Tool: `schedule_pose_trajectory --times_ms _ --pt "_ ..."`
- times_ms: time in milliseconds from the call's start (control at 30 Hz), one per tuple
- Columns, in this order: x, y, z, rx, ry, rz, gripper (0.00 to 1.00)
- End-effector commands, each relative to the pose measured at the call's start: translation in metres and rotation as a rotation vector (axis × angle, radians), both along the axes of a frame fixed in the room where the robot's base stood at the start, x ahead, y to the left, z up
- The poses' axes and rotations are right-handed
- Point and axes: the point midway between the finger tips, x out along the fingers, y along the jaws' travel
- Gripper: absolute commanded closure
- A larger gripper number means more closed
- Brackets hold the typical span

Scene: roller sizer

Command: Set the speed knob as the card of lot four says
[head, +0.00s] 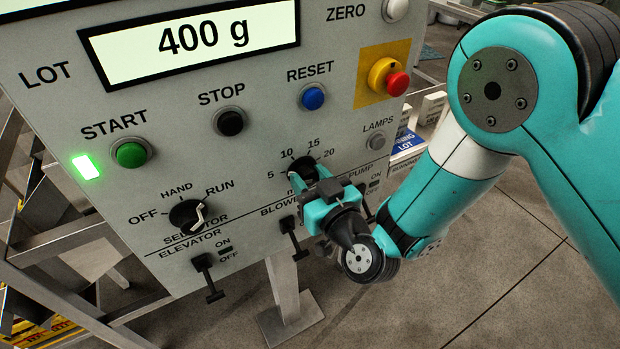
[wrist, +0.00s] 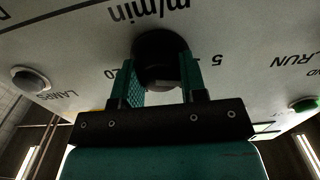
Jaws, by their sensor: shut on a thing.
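The speed knob (head: 303,169) is a black round knob on the grey panel, with a scale marked 5, 10, 15 and 20 around it. My gripper (head: 309,178) is at the knob in the head view and covers its lower part. In the wrist view my gripper (wrist: 161,82) has its two teal fingers on either side of the black knob (wrist: 160,52), shut on it. The knob's pointer is hidden, so its setting cannot be read. No lot card can be read in these views.
The display (head: 195,39) reads 400 g. START (head: 131,153), STOP (head: 230,121) and RESET (head: 313,97) buttons sit above the knob. A red emergency button (head: 397,83) is right of them. The selector (head: 187,216) and switch levers (head: 207,276) are close by.

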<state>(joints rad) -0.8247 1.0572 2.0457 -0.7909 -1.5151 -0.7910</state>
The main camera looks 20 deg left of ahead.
Motion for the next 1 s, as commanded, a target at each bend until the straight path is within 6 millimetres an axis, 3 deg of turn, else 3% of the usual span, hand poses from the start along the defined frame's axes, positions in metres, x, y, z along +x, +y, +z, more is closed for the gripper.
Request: schedule_pose_trajectory --times_ms 367,1000 --pt "0.0 0.0021 -0.0001 0.077 0.088 0.001 0.85" --pt "0.0002 0.0027 0.0005 0.426 0.494 0.002 0.85"
